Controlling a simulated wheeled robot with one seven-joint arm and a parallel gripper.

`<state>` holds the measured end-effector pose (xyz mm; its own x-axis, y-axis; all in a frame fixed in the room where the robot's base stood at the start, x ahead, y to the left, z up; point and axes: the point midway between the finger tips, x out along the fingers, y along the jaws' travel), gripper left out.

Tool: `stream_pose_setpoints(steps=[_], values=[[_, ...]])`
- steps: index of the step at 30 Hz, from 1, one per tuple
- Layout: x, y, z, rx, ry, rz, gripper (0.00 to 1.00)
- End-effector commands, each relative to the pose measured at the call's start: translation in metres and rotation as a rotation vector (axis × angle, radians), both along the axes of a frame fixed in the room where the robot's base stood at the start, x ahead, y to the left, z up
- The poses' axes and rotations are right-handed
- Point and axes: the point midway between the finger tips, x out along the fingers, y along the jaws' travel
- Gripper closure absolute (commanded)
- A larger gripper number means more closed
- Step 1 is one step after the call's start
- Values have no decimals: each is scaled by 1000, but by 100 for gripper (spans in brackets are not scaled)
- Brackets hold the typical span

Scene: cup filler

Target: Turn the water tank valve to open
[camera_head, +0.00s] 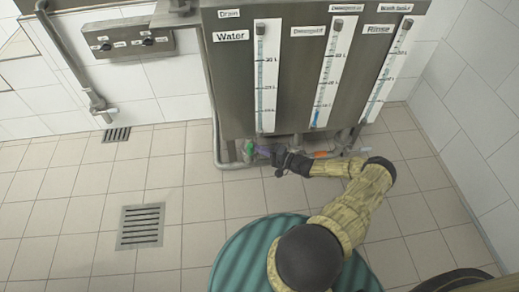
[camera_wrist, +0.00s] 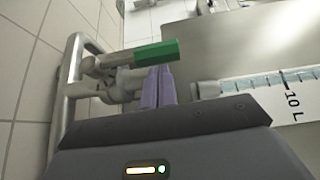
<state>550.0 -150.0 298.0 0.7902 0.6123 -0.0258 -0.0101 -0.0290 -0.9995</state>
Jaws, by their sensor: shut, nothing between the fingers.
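The water tank valve has a green handle (camera_wrist: 157,54) on grey pipework below the tank; in the head view the green handle (camera_head: 249,149) shows small under the Water tank (camera_head: 233,70). My gripper (camera_head: 270,151) is at the bottom of the tank, just right of the handle. In the wrist view its two purple fingers (camera_wrist: 158,88) are together with nothing between them. Their tips are at the near side of the green handle, very close to it; I cannot tell whether they touch. The lower part of the valve is partly hidden behind the fingers.
A scale marked 10 L (camera_wrist: 292,97) lies right of the fingers. A bent grey pipe (camera_wrist: 68,80) stands left of the valve. More tanks, one labelled Rinse (camera_head: 378,29), stand right of Water. A teal round object (camera_head: 240,262) is on the floor. The tiled floor at left is clear.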

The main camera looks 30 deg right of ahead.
Motion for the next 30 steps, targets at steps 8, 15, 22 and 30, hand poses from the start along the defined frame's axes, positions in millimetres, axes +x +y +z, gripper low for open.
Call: stream_pose_setpoints(steps=[8,15,22,30], values=[[0,2,0,1,0,4,100],[0,-13,-3,-3,-1,6,100],[-12,-46,2,-1,0,3,100],[-50,-72,2,-1,0,11,100]])
